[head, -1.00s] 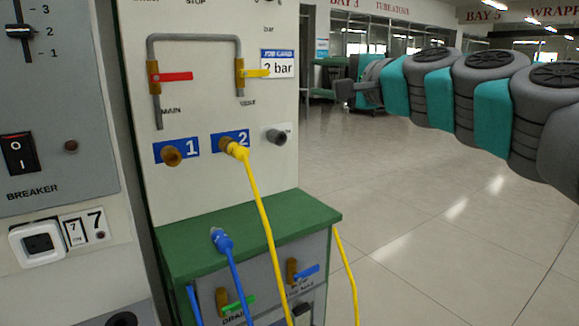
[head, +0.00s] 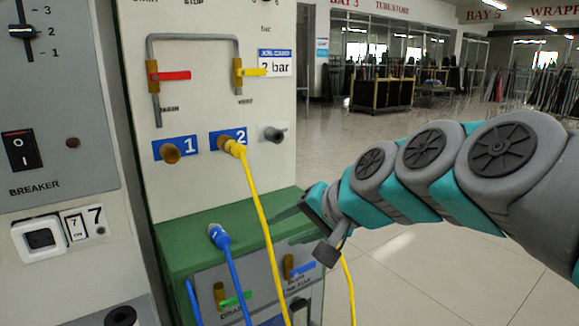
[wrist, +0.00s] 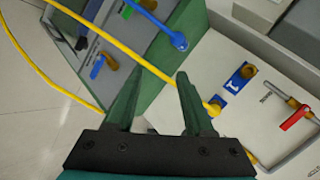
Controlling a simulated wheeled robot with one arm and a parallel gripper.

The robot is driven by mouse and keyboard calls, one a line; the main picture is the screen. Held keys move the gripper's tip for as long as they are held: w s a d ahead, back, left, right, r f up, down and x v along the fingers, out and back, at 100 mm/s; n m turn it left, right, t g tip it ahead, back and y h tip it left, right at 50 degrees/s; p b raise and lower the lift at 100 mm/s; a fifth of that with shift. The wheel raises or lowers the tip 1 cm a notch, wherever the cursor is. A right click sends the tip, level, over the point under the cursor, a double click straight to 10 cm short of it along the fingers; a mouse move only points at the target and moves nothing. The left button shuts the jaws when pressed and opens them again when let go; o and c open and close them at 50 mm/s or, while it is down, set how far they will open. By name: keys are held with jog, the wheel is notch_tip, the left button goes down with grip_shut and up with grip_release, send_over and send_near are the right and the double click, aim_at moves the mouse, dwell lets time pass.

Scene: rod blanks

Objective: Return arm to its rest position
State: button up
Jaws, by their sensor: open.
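My gripper (head: 283,226) is in front of the green cabinet top, right of the yellow hose (head: 262,215) in the head view. In the wrist view its two dark fingers (wrist: 158,80) stand apart with nothing held. The yellow hose crosses just past the fingertips there; I cannot tell how close it is. Its end is plugged into port 2 (head: 224,142). My arm reaches in from the right edge of the head view, bent low.
The grey-white panel (head: 205,80) has port 1 (head: 171,153) with no hose, a red lever and a yellow lever. A blue hose (head: 232,275) rises to the green cabinet top (head: 175,225). Open tiled floor (head: 480,270) lies to the right.

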jog(key=s+d+f+n+g+h, duration=0.1)
jog(key=s+d+f+g+h, duration=0.1)
jog(key=s+d+f, duration=0.3)
jog(key=s+d+f+n+g+h, duration=0.1)
jog(key=s+d+f+g+h, duration=0.2)
jog(key=s+f, duration=0.7)
jog(key=s+d+f+n+g+h, duration=0.2)
jog(key=s+d+f, duration=0.5)
jog(key=s, duration=0.4)
jog(key=shift+s+f+g+h, duration=0.25)
jog(key=shift+f+g, duration=0.2)
jog(key=shift+g, duration=0.45)
jog(key=shift+w, duration=0.1)
